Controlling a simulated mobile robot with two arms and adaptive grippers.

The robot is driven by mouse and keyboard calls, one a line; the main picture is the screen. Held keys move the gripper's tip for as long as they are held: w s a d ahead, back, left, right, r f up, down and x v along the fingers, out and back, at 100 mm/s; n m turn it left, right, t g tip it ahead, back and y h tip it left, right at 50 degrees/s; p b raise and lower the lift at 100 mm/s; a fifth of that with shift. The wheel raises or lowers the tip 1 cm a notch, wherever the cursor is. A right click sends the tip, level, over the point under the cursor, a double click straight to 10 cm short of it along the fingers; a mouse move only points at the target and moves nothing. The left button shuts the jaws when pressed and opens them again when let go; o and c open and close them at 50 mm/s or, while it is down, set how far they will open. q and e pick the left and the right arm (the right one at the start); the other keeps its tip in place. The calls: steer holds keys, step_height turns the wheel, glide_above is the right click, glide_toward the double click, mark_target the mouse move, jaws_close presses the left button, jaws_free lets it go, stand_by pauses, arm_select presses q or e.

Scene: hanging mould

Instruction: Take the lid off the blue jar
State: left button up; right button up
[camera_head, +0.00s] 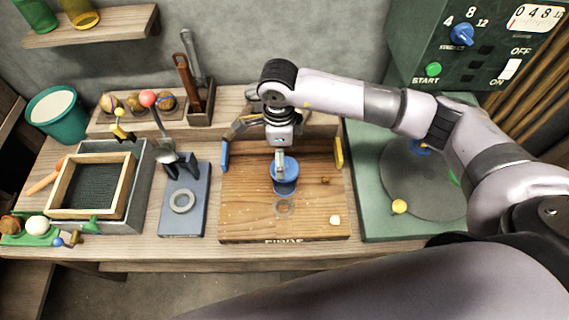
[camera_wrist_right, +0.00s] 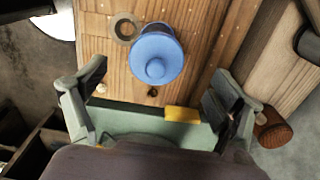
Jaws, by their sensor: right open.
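The blue jar (camera_head: 287,186) stands upright on the wooden board, with its round blue lid on top. In the right wrist view the lid (camera_wrist_right: 152,48) shows from above with a round knob. My right gripper (camera_head: 262,147) is above and just behind the jar, partly covering the lid in the head view. In the wrist view its two fingers (camera_wrist_right: 158,78) are spread wide, with nothing between them, and the jar lies ahead of them. I see no contact with the lid. My left gripper is out of view.
The wooden board (camera_head: 245,215) has a ring mark, a pale lump (camera_head: 335,220), and a blue and a yellow side block (camera_head: 339,153). A blue stand (camera_head: 182,222) is left, a green machine with a grey disc (camera_head: 425,180) right. A tool rack (camera_head: 200,105) stands behind.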

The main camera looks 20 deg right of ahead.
mark_target(285, 166)
steer(key=f, duration=0.1)
steer(key=f+p, duration=0.2)
steer(key=shift+s+d+f, duration=0.15)
steer(key=shift+s+f, duration=0.1)
steer(key=shift+f, duration=0.75)
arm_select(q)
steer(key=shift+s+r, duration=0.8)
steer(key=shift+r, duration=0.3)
arm_select(e)
steer(key=shift+w, duration=0.1)
steer(key=shift+c, duration=0.4)
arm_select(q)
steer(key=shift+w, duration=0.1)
arm_select(e)
steer(key=c, duration=0.9)
